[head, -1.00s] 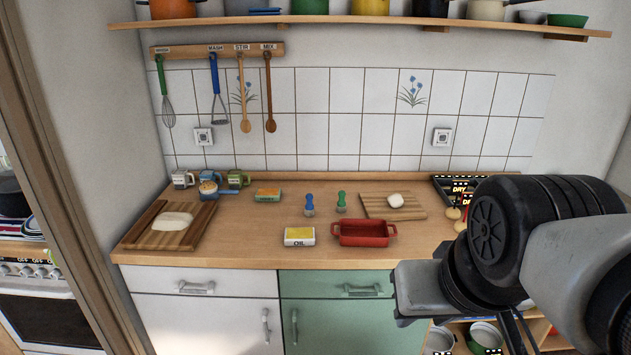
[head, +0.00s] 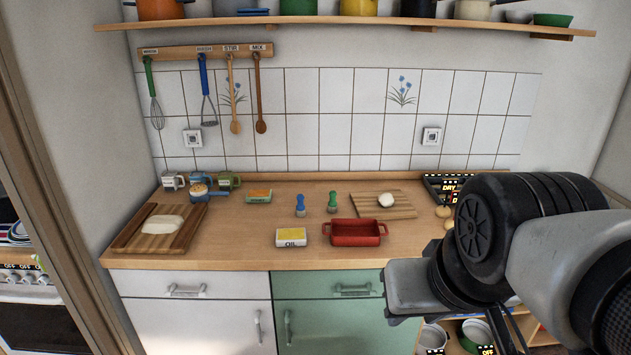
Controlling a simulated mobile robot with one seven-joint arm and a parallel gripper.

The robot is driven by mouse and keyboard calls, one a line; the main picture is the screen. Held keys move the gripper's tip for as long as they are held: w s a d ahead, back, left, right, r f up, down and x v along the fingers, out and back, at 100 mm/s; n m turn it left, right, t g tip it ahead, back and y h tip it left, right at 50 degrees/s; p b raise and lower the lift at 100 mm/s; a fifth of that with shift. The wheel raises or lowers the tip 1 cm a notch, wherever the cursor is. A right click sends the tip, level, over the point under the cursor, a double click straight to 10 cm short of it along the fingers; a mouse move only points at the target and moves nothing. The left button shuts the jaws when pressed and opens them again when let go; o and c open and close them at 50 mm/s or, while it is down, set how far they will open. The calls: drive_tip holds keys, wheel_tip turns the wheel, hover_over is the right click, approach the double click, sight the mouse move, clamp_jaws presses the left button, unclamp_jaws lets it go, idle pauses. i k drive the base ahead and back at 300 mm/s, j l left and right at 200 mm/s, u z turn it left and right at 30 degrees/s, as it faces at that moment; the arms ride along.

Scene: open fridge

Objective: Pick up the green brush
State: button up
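The green brush (head: 332,202) stands upright on the wooden counter (head: 235,240), handle up with a pale grey lower end. A similar blue brush (head: 300,205) stands just to its left. The red baking dish (head: 355,233) is close in front of the green brush. My arm shows large at the lower right, in front of the counter and well apart from the brush. Its gripper fingers cannot be made out, and nothing is seen held.
A cutting board (head: 400,210) with a pale lump lies right of the green brush. Another board (head: 130,240) and mugs (head: 230,181) fill the left end. Shelf and hanging utensils are above.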

sight(333, 208)
drive_tip(key=i+j, duration=0.1)
drive_tip(key=i, duration=0.65)
drive_tip(key=i+j, duration=0.1)
drive_tip(key=i, duration=0.7)
